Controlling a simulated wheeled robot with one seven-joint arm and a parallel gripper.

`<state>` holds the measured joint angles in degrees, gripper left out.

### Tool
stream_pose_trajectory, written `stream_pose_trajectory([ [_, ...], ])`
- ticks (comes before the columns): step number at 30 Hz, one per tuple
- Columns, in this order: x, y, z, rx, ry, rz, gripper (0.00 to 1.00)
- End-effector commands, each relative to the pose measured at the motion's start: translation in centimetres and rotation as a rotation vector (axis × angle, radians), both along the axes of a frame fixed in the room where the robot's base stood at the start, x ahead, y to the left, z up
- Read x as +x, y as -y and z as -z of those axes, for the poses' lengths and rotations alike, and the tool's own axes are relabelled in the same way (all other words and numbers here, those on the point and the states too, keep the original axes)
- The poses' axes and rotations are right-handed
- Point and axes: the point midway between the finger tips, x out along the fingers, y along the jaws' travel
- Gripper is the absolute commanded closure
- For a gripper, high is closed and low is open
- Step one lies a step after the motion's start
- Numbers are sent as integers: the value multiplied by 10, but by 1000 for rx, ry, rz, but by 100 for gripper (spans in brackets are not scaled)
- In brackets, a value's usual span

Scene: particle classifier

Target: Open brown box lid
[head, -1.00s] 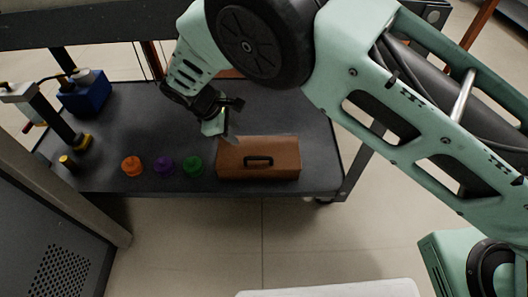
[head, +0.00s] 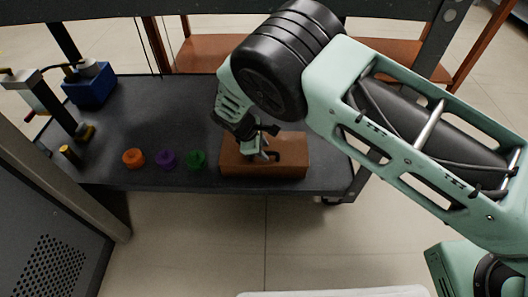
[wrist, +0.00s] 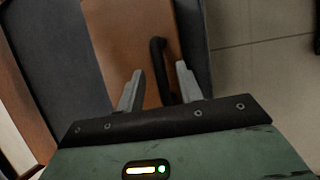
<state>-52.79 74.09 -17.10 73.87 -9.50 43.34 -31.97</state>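The brown box (head: 290,166) stands at the right end of the dark table, its lid flat and shut as far as I can see. My gripper (head: 262,157) is over the box's top, at the handle, and hides part of it. In the wrist view my gripper (wrist: 158,88) is open. The black handle (wrist: 159,62) of the brown box (wrist: 123,38) runs between its two fingers. The handle's near end lies close to the right finger. I cannot tell whether either finger touches it.
A blue device (head: 90,90) stands at the back left. The table's middle is clear.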

Motion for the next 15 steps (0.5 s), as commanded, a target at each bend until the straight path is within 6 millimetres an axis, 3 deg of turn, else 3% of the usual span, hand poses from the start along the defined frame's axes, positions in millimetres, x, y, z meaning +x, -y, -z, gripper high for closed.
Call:
stream_pose_trajectory([
  [12,2,4,9,1,1,-1,64],
  [13,2,4,9,1,1,-1,67],
  [15,2,4,9,1,1,-1,86],
])
